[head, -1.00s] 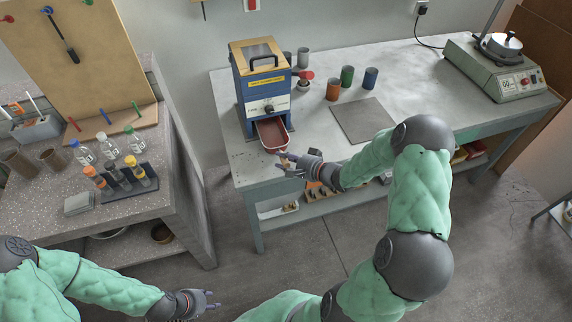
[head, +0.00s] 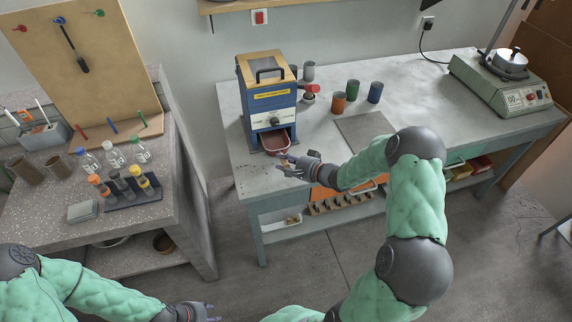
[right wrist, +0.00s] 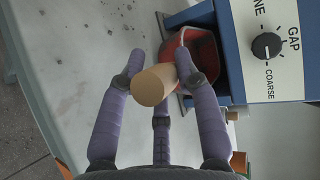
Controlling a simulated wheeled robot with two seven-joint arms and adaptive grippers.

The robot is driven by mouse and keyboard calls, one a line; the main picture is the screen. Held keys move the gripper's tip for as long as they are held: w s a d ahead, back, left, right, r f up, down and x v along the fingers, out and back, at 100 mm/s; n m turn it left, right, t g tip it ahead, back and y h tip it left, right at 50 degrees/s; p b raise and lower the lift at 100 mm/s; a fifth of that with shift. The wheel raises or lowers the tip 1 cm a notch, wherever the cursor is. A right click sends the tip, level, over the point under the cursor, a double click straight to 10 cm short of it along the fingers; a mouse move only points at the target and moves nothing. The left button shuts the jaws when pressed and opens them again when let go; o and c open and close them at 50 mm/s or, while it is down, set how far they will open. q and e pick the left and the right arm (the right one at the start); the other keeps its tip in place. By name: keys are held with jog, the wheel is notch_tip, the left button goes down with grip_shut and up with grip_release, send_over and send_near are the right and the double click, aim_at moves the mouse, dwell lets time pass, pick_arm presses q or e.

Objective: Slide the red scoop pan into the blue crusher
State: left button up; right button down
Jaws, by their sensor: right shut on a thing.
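The blue crusher (head: 270,106) stands on the concrete bench, with a wooden top and a black handle. The red scoop pan (head: 277,144) lies partly inside its low front opening, with its front end sticking out. In the right wrist view the pan (right wrist: 203,50) shows behind a round wooden handle (right wrist: 152,86). My right gripper (head: 285,166) is in front of the crusher, its fingers shut around the handle. The pan's far end is hidden inside the crusher. My left gripper (head: 212,311) is empty, low in the head view, with its fingers apart.
Orange (head: 338,103), green (head: 353,90) and blue (head: 376,92) cups stand right of the crusher, near a flat grey plate (head: 364,130). A green scale (head: 505,85) is at the far right. A speckled side bench (head: 150,218) with bottles is at left.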

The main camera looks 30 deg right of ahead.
aim_at(280, 150)
jog(key=shift+w+d+f+p, duration=0.1)
jog(key=shift+w+d+p, duration=0.15)
jog(key=shift+w, duration=0.8)
jog(key=shift+w+d+p, duration=0.15)
jog(key=shift+w+d, duration=0.1)
jog(key=shift+w, duration=0.85)
jog(key=shift+w+d+f+p, duration=0.1)
jog(key=shift+w+d+p, duration=0.15)
jog(key=shift+w, duration=0.8)
jog(key=c, duration=0.8)
grip_release()
jog(key=shift+s, duration=0.1)
jog(key=v, duration=1.1)
jog(key=shift+s+d+r, duration=0.2)
jog(key=shift+s, duration=0.15)
